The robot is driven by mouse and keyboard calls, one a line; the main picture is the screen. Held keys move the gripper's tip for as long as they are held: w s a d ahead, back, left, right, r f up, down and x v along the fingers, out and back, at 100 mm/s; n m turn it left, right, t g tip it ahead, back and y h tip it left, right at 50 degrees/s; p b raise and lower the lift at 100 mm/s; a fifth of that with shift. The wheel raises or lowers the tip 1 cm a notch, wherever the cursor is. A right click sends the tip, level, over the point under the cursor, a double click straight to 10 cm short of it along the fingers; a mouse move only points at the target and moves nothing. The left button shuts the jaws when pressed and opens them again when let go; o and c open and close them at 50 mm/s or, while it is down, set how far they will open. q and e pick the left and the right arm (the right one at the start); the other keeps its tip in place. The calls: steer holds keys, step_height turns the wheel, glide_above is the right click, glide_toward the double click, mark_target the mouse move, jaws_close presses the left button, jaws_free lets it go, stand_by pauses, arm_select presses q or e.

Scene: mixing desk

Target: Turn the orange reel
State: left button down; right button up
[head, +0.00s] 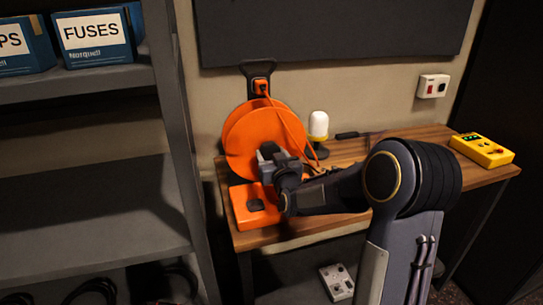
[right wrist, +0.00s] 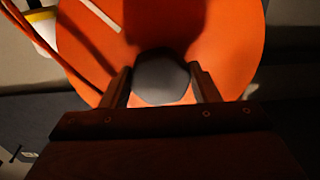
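The orange reel (head: 243,139) stands upright on an orange base (head: 243,213) at the left end of the wooden bench. It also fills much of the right wrist view (right wrist: 235,45). A round dark grey knob (right wrist: 160,80) sits on the reel's face, toward the lower rim in that view. My right gripper (head: 268,158) is at the reel's front face. In the right wrist view its two fingers (right wrist: 162,84) lie on either side of the knob and appear to press against it. My forearm and gripper hide part of the reel's lower right. My left gripper is not in view.
A white-domed lamp (head: 318,126) stands just right of the reel. A yellow control box (head: 482,150) lies at the bench's right end. A grey shelf (head: 95,82) stands close on the left.

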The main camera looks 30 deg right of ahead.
steer(key=c, duration=0.6)
steer(key=shift+f+m+b, duration=0.15)
steer(key=shift+m+b, duration=0.25)
steer(key=shift+b, duration=0.35)
steer(key=shift+c, duration=0.2)
steer(key=m+b, duration=0.9)
steer(key=b, duration=0.2)
steer(key=shift+a+b, duration=0.15)
steer(key=shift+b, duration=0.25)
steer(key=m+b, duration=0.2)
steer(key=m, duration=0.1)
steer(key=m+b, duration=0.2)
steer(key=m, duration=0.1)
steer(key=shift+m, duration=0.3)
steer(key=m, duration=0.1)
steer(key=m+b, duration=0.1)
steer(key=m, duration=0.1)
steer(key=m+b, duration=0.1)
steer(key=shift+r+m, duration=0.25)
steer(key=shift+m, duration=0.05)
steer(key=m+b, duration=0.1)
steer(key=m, duration=0.3)
steer(key=shift+b, duration=0.4)
steer(key=m+b, duration=0.1)
steer(key=m, duration=0.3)
steer(key=shift+r+m, duration=0.15)
steer(key=shift+m, duration=0.15)
steer(key=shift+m, duration=0.3)
